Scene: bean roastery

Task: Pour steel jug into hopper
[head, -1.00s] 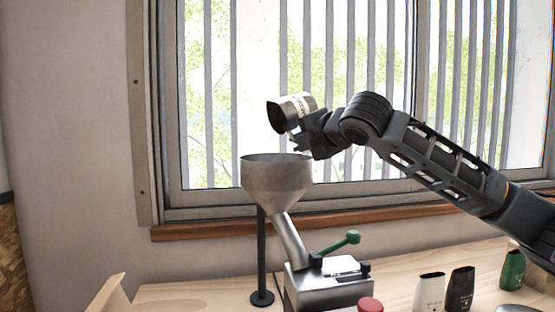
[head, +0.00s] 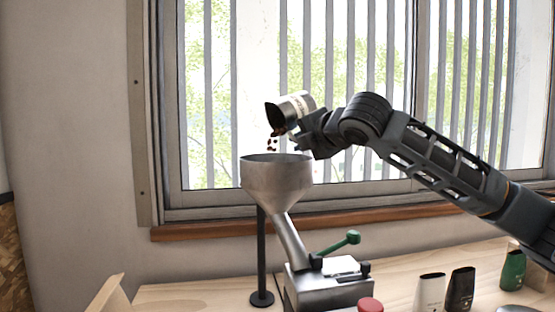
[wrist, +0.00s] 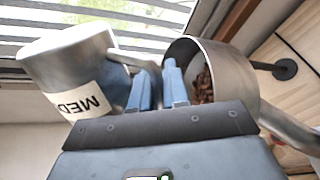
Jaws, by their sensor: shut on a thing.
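The steel jug (head: 298,104) is tipped to the left above the funnel-shaped steel hopper (head: 276,180). Brown beans (head: 271,145) fall from its mouth toward the hopper's open top. My gripper (head: 303,140) is shut on the jug, to its lower right. In the wrist view the jug (wrist: 62,68) is at the left with an upside-down label reading "MED", and the blue fingers (wrist: 158,90) close at its handle (wrist: 130,59). The hopper (wrist: 232,75) is at the right there, with beans (wrist: 204,84) inside. The jug's inside is hidden.
White (head: 429,292), black (head: 461,289) and green (head: 512,270) bags stand at the right. A barred window is behind.

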